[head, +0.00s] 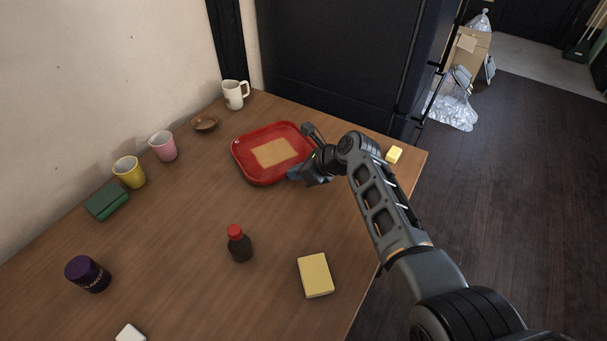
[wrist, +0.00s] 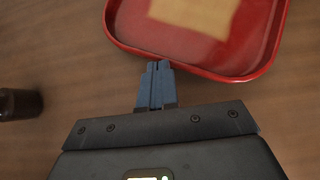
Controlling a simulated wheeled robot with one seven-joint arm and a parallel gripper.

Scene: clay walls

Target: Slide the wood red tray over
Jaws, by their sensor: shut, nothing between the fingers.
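The red tray (head: 242,161) lies on the wooden table toward its far end, with a tan wood-coloured rectangle in its middle. In the wrist view the tray's near rim (wrist: 190,68) is just ahead of my fingertips. My gripper (head: 296,175) is low beside the tray's near right side. In the wrist view my gripper (wrist: 158,66) has its two fingers together with nothing between them. The tips are at or very near the rim; I cannot tell whether they touch it.
A white mug (head: 234,96), brown bowl (head: 204,123), pink cup (head: 163,147) and yellow cup (head: 129,173) line the wall side. A bottle (head: 239,246) and yellow block (head: 315,275) stand nearer. A small yellow block (head: 394,154) sits near the right edge. The table's middle is clear.

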